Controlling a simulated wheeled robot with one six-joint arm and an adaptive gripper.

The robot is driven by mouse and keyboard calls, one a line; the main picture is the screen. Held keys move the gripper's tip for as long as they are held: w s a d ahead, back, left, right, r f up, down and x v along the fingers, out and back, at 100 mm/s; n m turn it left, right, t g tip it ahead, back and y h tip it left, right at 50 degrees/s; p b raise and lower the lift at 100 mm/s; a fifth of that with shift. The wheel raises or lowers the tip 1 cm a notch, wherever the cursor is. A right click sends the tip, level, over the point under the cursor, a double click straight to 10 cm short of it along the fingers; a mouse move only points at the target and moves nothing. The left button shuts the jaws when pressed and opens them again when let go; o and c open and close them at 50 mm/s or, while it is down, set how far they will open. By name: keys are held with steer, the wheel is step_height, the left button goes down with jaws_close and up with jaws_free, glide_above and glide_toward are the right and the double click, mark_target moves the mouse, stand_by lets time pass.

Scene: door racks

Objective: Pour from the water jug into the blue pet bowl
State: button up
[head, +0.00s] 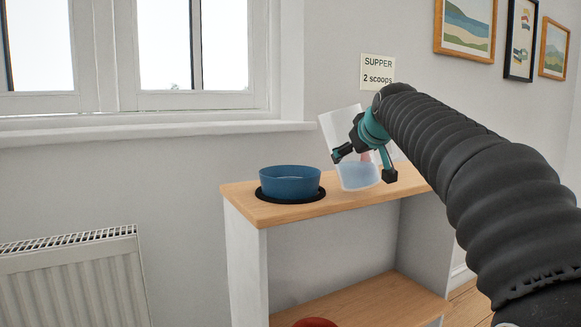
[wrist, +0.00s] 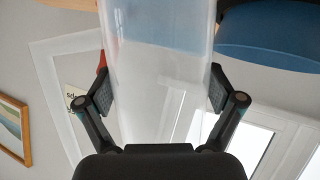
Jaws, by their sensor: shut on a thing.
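The blue pet bowl (head: 289,184) sits upright on a black round mat on the shelf top. It also shows at the top right of the wrist view (wrist: 265,38). The clear water jug (head: 341,124) is right of the bowl, above the shelf top, with its upper end leaning left toward the bowl. Pale blue water (head: 358,178) shows in its lower part. My gripper (head: 364,163) is shut on the jug, with one finger on each side of it, as the wrist view (wrist: 160,97) also shows. I cannot tell whether the jug's base touches the shelf.
The wooden shelf top (head: 240,193) has a little bare room left of the bowl. A red round object (head: 315,322) is on the lower shelf. A radiator (head: 75,280) is at the left, under the window. A "SUPPER 2 scoops" note (head: 378,71) hangs on the wall.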

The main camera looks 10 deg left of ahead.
steer(key=shift+a+r+n+h+p, duration=0.3)
steer(key=shift+n+h+p, duration=0.2)
steer(key=shift+n+h, duration=0.2)
steer(key=shift+a+f+n+h, duration=0.15)
steer(key=shift+a+n+h, duration=0.2)
steer(key=shift+n+h, duration=0.2)
steer(key=shift+f+n+h+b, duration=0.2)
steer(key=shift+n+h+b, duration=0.2)
steer(key=shift+h, duration=0.15)
steer(key=shift+d+n, duration=0.15)
steer(key=shift+n, duration=0.1)
steer(key=shift+d+f+h+p, duration=0.15)
steer(key=shift+h+p, duration=0.15)
steer(key=shift+h, duration=0.2)
steer(key=shift+f+n+h, duration=0.3)
steer(key=shift+n+h, duration=0.3)
steer(key=shift+n, duration=0.1)
steer(key=shift+n+h, duration=0.5)
stand_by(1.7)
steer(key=shift+a+r+n+h+p, duration=0.3)
steer(key=shift+a+r+p, duration=0.15)
steer(key=shift+a+p, duration=0.3)
stand_by(1.8)
